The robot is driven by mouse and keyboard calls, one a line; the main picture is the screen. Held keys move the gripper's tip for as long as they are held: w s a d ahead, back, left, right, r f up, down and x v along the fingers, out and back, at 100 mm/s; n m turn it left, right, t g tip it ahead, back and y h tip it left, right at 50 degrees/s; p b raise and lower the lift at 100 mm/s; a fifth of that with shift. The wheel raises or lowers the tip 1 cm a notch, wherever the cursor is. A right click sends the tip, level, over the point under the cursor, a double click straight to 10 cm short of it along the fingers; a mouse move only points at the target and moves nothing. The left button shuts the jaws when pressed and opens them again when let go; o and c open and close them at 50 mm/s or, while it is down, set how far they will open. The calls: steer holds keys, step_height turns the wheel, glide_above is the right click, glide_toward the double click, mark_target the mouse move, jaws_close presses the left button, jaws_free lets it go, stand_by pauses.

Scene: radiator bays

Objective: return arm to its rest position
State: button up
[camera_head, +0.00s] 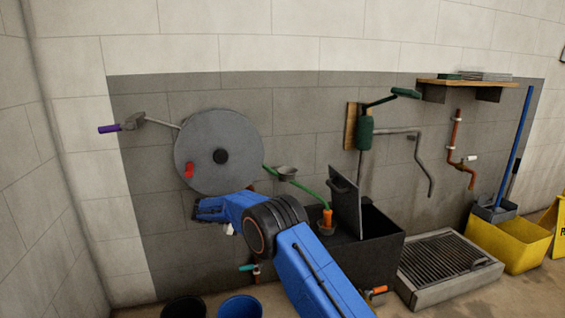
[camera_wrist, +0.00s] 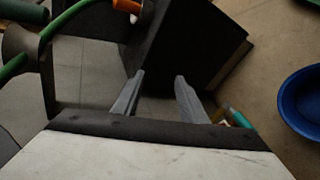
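My blue arm (camera_head: 308,272) rises from the bottom of the head view. It bends at a dark elbow joint, and its forward part (camera_head: 240,206) reaches left below a large grey disc. My gripper (camera_wrist: 160,78) shows in the wrist view with its two grey fingers apart and nothing between them. In the head view the fingers cannot be made out behind the arm. In the wrist view a dark box-like surface lies beyond the fingertips.
The hose reel disc (camera_head: 219,140) is on the wall above my arm. A dark tank (camera_head: 385,250) with a raised lid (camera_head: 346,203) stands right of the elbow. A blue bucket (camera_head: 240,306) is below; it also shows in the wrist view (camera_wrist: 306,100). A floor grate (camera_head: 445,262) lies right.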

steer(key=s+d+r+m+g+y, duration=0.1)
steer(key=s+d+r, duration=0.2)
steer(key=d+r, duration=0.6)
steer(key=s+d+r+m+g+y, duration=0.1)
steer(key=s+d+r+y, duration=0.1)
steer(key=s+d+r, duration=0.75)
steer(key=s+d+r+m+g+y, duration=0.1)
steer(key=s+d+r+m+y, duration=0.1)
steer(key=s+d+r, duration=0.7)
steer(key=s+d+f+m+y, duration=0.15)
steer(key=s+d, duration=0.35)
steer(key=s, duration=0.7)
steer(key=s+d+f+y, duration=0.15)
steer(key=s+d, duration=0.45)
steer(key=s, duration=0.6)
steer(key=s+f+m+t+y, duration=0.1)
steer(key=s+f, duration=0.2)
steer(key=s, duration=0.5)
steer(key=s+f+m+t+y, duration=0.1)
steer(key=s+f+y, duration=0.1)
steer(key=s, duration=0.7)
steer(key=shift+d+f, duration=0.35)
steer(key=shift+f, duration=0.5)
steer(key=shift+s, duration=0.1)
steer(key=shift+c, duration=0.4)
